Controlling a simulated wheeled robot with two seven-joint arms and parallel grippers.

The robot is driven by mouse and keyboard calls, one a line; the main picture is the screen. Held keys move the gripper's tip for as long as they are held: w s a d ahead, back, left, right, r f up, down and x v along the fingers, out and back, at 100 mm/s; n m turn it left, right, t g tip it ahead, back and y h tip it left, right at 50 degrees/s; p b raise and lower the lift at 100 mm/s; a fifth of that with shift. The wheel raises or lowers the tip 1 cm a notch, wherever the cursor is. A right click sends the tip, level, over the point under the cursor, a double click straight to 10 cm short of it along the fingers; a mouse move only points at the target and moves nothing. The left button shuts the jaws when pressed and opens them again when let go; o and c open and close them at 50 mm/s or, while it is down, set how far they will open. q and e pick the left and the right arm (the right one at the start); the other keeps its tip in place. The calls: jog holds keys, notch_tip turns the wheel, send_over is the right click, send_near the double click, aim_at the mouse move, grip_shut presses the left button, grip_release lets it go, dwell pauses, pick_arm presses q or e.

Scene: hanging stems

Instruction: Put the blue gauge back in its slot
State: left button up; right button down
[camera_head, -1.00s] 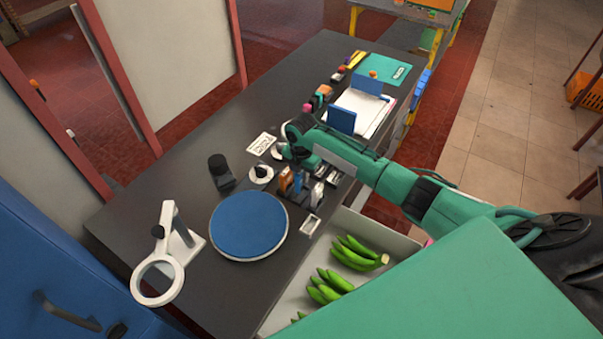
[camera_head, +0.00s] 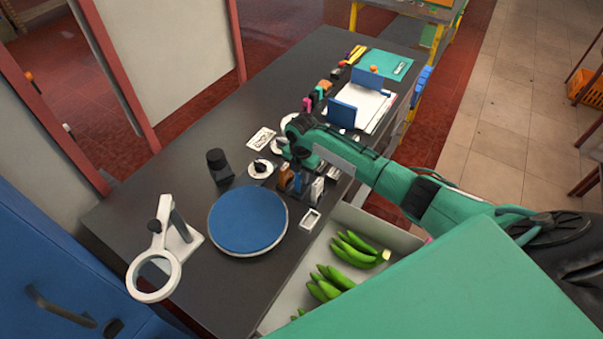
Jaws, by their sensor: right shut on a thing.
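My right gripper (camera_head: 301,168) is over the small holder at the table's middle, just behind the blue round pad. It is shut on the blue gauge (camera_head: 298,183), a small dark-blue piece mostly hidden under the gripper. An orange-brown piece (camera_head: 284,179) stands just left of it and a white-and-grey piece (camera_head: 316,190) just right. The slot and the gauge's lower end are too small and covered to make out, so I cannot tell whether the gauge is in it. My left gripper is not in view.
A blue round pad (camera_head: 247,220), a white ring magnifier (camera_head: 160,262), a black knob-like item (camera_head: 218,165) and a white dial (camera_head: 260,168) stand nearby. A drawer with green bananas (camera_head: 355,250) is open at the front. Bare dark tabletop (camera_head: 175,180) lies at left.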

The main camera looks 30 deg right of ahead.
jog(key=shift+f+b, duration=0.5)
jog(key=shift+f, duration=0.55)
jog(key=c, duration=1.3)
grip_release()
jog(key=shift+r, duration=0.15)
jog(key=shift+r, duration=0.4)
notch_tip(320, 180, up, 13)
jog(key=b, duration=0.4)
jog(key=shift+f, duration=0.1)
jog(key=shift+s+f, duration=0.1)
